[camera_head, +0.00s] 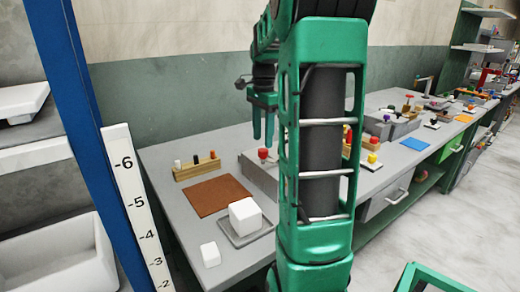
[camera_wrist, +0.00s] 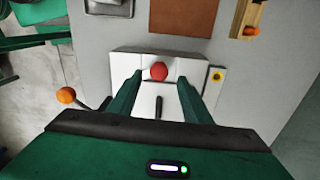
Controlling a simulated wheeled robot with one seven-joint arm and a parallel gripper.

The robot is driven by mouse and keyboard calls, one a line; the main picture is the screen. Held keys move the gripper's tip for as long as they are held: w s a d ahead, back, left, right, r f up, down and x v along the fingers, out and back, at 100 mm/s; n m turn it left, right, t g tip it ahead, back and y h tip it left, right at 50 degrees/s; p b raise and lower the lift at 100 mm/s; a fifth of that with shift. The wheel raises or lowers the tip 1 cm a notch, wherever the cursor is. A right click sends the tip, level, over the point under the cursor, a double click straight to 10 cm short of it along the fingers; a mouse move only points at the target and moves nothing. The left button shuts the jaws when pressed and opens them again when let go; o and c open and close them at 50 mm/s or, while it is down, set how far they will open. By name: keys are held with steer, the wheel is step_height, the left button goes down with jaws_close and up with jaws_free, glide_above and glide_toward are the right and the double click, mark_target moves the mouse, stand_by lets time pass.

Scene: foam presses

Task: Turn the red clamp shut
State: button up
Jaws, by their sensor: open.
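The red clamp knob (camera_head: 263,154) stands on a grey press block (camera_head: 258,174) on the bench, partly hidden behind my arm in the head view. My gripper (camera_head: 263,135) hangs above it with its fingers pointing down, apart from the knob. In the wrist view the round red knob (camera_wrist: 158,71) shows between the tips of my open gripper (camera_wrist: 160,78). The fingers are spread on either side of it, with nothing held. The pale press block (camera_wrist: 189,72) lies beneath, with a dark bar between the fingers.
A brown mat (camera_head: 222,195), a wooden rack with pegs (camera_head: 196,168), a white cube (camera_head: 245,215) on a grey plate and a small white block (camera_head: 210,254) are nearby. An orange ball lever (camera_wrist: 66,95) and a yellow button (camera_wrist: 217,76) flank the press. More presses line the bench rightward.

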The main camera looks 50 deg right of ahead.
mark_target(262, 150)
steer(key=shift+f, duration=2.45)
steer(key=c, duration=1.1)
